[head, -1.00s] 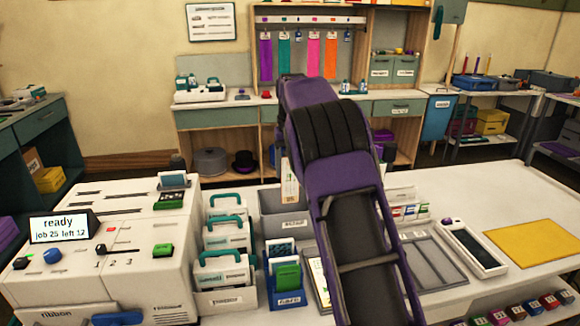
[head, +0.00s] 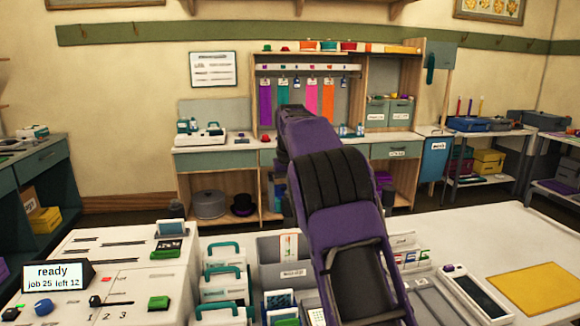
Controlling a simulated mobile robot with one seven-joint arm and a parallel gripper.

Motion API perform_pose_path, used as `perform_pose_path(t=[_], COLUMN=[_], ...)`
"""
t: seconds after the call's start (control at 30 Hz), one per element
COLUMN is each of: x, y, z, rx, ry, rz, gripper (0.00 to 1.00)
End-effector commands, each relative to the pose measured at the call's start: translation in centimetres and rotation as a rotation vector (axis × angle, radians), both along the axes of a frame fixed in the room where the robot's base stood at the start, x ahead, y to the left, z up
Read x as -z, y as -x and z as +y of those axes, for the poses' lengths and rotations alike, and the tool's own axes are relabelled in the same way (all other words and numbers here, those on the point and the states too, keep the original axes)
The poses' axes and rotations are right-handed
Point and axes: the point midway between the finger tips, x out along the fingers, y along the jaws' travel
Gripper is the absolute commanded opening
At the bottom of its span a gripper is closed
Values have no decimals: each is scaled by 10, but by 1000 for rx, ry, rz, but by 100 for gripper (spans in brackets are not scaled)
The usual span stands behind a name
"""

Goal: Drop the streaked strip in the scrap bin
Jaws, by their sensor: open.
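A pale strip with coloured streaks (head: 289,247) stands upright at the grey bin (head: 270,252), its upper part showing above the bin's front wall. The bin has a white label on its front that is too blurred to read surely. My purple and black arm rises just right of the bin and hides its right side. My gripper does not show; no fingers are visible around the strip.
A white printer with a "ready" screen (head: 52,276) stands at left. Teal-handled cartridges (head: 222,268) stand beside the bin. A card rack (head: 408,255), a handheld device (head: 475,292) and a yellow mat (head: 540,288) lie right of my arm. The white counter behind them is clear.

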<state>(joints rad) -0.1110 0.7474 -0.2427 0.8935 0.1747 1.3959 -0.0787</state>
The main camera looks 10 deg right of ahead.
Motion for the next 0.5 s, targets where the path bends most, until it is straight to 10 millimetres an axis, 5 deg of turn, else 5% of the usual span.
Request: perform_pose_path(t=[0.3,0.5], x=[-85,-110], y=[9,12], z=[-1,0], rx=[1,0], ry=[1,0], rz=[-4,-1], gripper=[99,99])
